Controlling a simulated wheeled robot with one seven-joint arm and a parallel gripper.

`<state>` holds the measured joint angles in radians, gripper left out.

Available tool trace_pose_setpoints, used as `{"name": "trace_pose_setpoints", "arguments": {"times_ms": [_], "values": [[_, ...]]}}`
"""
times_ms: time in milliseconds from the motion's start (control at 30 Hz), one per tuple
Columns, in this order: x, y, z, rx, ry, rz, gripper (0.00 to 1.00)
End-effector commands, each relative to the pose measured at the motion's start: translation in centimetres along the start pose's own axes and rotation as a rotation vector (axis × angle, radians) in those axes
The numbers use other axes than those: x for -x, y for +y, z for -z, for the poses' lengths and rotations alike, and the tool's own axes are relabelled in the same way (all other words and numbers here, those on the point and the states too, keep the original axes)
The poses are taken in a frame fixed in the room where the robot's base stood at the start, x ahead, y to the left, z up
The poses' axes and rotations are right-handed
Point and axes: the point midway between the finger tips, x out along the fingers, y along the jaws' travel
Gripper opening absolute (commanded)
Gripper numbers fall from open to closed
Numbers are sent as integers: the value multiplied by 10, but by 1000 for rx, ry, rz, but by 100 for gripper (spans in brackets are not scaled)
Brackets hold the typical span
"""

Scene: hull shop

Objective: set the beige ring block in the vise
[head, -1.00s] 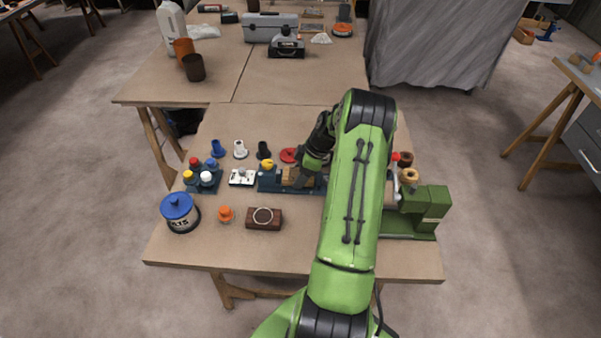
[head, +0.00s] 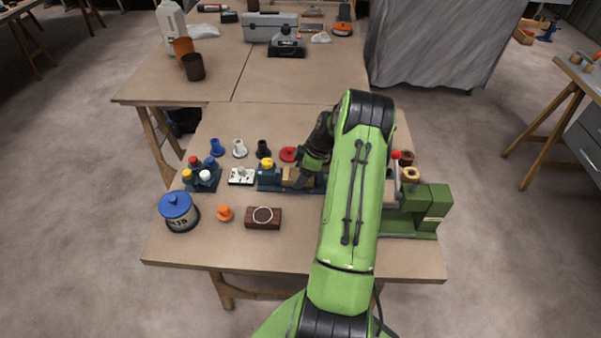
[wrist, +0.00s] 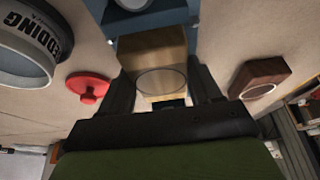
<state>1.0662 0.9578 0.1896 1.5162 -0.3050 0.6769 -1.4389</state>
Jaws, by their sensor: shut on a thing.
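The beige ring block (head: 289,176) is a wooden block with a ring outline on its face, which shows in the wrist view (wrist: 153,55). My gripper (wrist: 163,92) is shut on it, one dark finger on each side. The blue vise (head: 267,180) lies along the table, and the block is at its right part, close to the blue jaw. In the wrist view a blue part of the vise (wrist: 150,22) is just beyond the block. I cannot tell whether the block rests on the vise. My arm hides the vise's right end.
A dark brown ring block (head: 263,218) and an orange knob piece (head: 225,213) stand in front. A red disc (head: 288,154) is behind the vise. A blue-lidded jar (head: 179,212) is at left, a green machine (head: 425,208) at right. The front table strip is clear.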

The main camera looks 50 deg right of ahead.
Motion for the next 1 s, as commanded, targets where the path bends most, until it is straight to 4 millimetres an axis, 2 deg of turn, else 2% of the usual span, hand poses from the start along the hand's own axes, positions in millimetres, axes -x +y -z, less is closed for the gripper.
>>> {"name": "trace_pose_setpoints", "arguments": {"times_ms": [233,267,300,567,1000], "values": [[-6,0,-2,1,0,0,31],[-5,0,-2,1,0,0,68],[-4,0,-2,0,0,0,74],[-3,0,-2,-1,0,0,74],[39,0,-1,0,0,-2,74]]}}
